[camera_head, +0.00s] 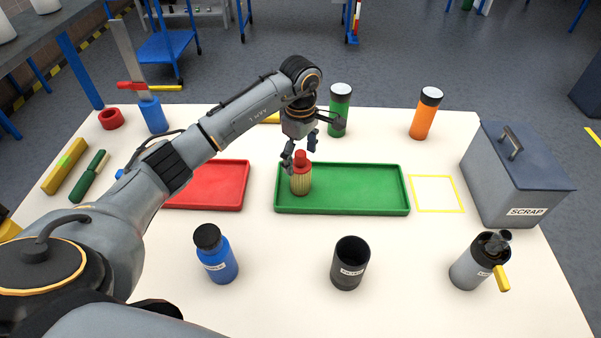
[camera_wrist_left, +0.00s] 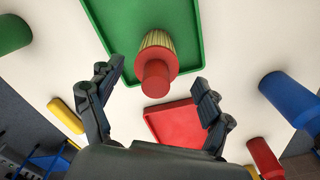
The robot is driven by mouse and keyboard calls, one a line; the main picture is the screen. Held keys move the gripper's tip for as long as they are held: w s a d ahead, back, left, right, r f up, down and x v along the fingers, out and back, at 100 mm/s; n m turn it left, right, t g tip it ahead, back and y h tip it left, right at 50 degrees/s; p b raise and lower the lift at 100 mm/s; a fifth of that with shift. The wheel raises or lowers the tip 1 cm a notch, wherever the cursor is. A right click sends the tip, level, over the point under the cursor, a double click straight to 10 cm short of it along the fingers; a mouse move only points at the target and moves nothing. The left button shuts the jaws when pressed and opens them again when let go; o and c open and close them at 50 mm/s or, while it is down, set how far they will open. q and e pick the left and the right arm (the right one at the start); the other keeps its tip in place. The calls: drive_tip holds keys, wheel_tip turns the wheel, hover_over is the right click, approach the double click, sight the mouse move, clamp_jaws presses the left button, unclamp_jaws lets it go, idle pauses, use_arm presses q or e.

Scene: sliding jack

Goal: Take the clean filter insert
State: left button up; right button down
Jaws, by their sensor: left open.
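The filter insert (camera_head: 301,178) has a pale pleated body and a red top with a knob. It stands upright at the left end of the green tray (camera_head: 345,209). In the left wrist view the insert (camera_wrist_left: 156,64) lies ahead, between and beyond the open fingers. My left gripper (camera_head: 300,150) is open just above and behind the insert's red top and looks empty. It also shows in the left wrist view (camera_wrist_left: 152,95). Whether a finger touches the insert I cannot tell. My right gripper is not in view.
A red tray (camera_head: 215,187) lies left of the green one. A blue bottle (camera_head: 215,255), a black cup (camera_head: 350,263) and a grey canister (camera_head: 475,262) stand in front. Green (camera_head: 340,108) and orange (camera_head: 426,114) cylinders stand behind. A scrap bin (camera_head: 515,180) is at right, beside an empty yellow-outlined square (camera_head: 436,193).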

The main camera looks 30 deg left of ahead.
sight(301, 169)
use_arm(q)
drive_tip(key=shift+f+p, duration=0.35)
drive_tip(key=shift+f, duration=0.25)
drive_tip(key=f, duration=0.1)
drive_tip(key=f+p, duration=0.1)
drive_tip(key=f, duration=0.1)
drive_tip(key=shift+w+a+f, duration=0.1)
drive_tip(key=shift+w+f, duration=0.1)
drive_tip(key=shift+f, duration=0.45)
drive_tip(key=shift+c, duration=0.7)
drive_tip(key=c, duration=1.1)
